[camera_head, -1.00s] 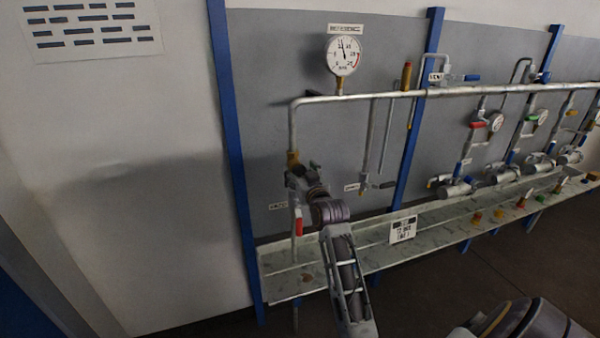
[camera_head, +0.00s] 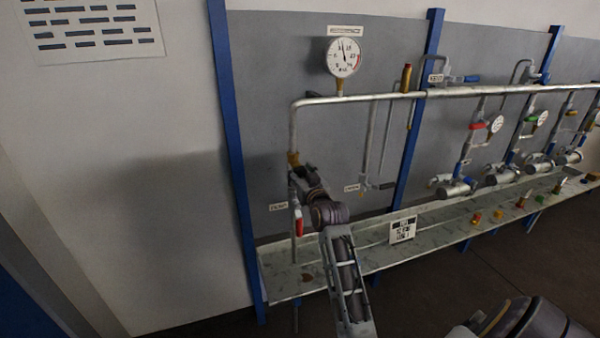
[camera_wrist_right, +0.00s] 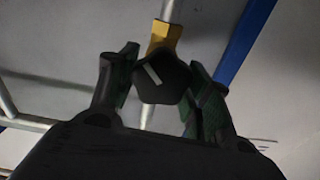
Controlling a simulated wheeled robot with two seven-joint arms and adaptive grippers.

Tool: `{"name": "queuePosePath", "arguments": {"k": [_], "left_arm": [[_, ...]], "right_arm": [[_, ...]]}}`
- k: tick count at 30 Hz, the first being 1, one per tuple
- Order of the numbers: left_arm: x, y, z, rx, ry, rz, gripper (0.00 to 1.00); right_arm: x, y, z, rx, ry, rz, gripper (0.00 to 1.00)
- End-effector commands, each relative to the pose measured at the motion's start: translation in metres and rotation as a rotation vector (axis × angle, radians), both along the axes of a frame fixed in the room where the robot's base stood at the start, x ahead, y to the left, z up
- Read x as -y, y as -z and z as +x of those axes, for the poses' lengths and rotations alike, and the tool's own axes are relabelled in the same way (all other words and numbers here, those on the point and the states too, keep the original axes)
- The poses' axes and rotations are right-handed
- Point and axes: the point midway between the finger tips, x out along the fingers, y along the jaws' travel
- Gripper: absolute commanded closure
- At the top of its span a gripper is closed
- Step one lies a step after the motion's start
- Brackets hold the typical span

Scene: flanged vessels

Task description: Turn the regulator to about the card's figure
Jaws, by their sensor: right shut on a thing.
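The regulator shows in the right wrist view as a dark, faceted knob (camera_wrist_right: 163,82) with a white pointer line, below a brass body (camera_wrist_right: 165,38). My right gripper (camera_wrist_right: 162,88) has its green-padded fingers on both sides of the knob and is shut on it. In the head view this gripper (camera_head: 299,183) is at the left down-pipe and largely hides the regulator. The round white gauge (camera_head: 343,57) stands above the pipe, its needle pointing slightly left of straight up. The white card (camera_head: 403,230) stands on the trough edge; its figure is too small to read surely. My left gripper is out of view.
A red lever (camera_head: 299,226) hangs just below the gripper. A long metal pipe (camera_head: 470,91) runs right to other valves and gauges. A metal trough (camera_head: 370,252) lies underneath, with several small coloured parts at its right. A blue post (camera_head: 231,150) stands left.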

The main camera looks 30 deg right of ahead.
Motion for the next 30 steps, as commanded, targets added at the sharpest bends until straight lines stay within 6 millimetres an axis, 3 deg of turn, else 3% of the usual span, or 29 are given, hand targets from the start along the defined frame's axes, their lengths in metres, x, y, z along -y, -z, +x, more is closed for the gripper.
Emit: {"name": "queuePosePath", "arguments": {"k": [7,20,21,25,30], "left_arm": [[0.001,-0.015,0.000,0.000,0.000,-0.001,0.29],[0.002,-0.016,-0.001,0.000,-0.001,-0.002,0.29],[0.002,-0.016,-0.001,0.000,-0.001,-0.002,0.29],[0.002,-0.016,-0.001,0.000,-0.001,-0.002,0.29],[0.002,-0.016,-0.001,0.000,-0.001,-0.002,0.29]], "right_arm": [[0.001,-0.002,0.000,0.022,0.000,0.103,0.75],[0.001,0.000,0.000,0.031,0.001,0.131,0.75],[0.001,0.000,0.000,0.031,0.001,0.131,0.48],[0.001,0.000,0.000,0.031,0.001,0.131,0.32],[0.001,0.000,0.000,0.031,0.000,0.131,0.30]]}}
